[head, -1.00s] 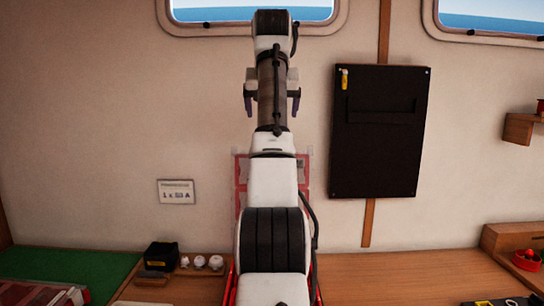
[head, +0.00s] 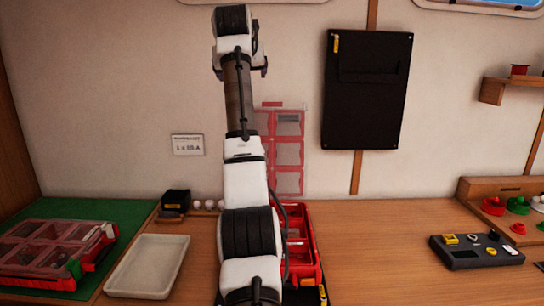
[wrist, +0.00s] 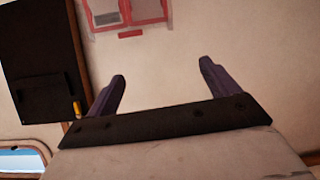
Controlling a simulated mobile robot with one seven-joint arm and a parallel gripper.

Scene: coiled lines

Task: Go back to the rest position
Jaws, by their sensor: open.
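My gripper (wrist: 161,82) is open and empty in the wrist view, its two dark fingers well apart in front of the cream wall. In the head view my arm stands raised in the middle, and my gripper (head: 240,72) is high up in front of the wall, mostly hidden behind my own wrist. Nothing touches the fingers.
A wooden bench (head: 375,235) runs below. On it are a red case (head: 302,245) partly behind my arm, a white tray (head: 148,266), a compartment box (head: 48,250) on a green mat, and a dark tool tray (head: 476,251). A black panel (head: 367,90) hangs right.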

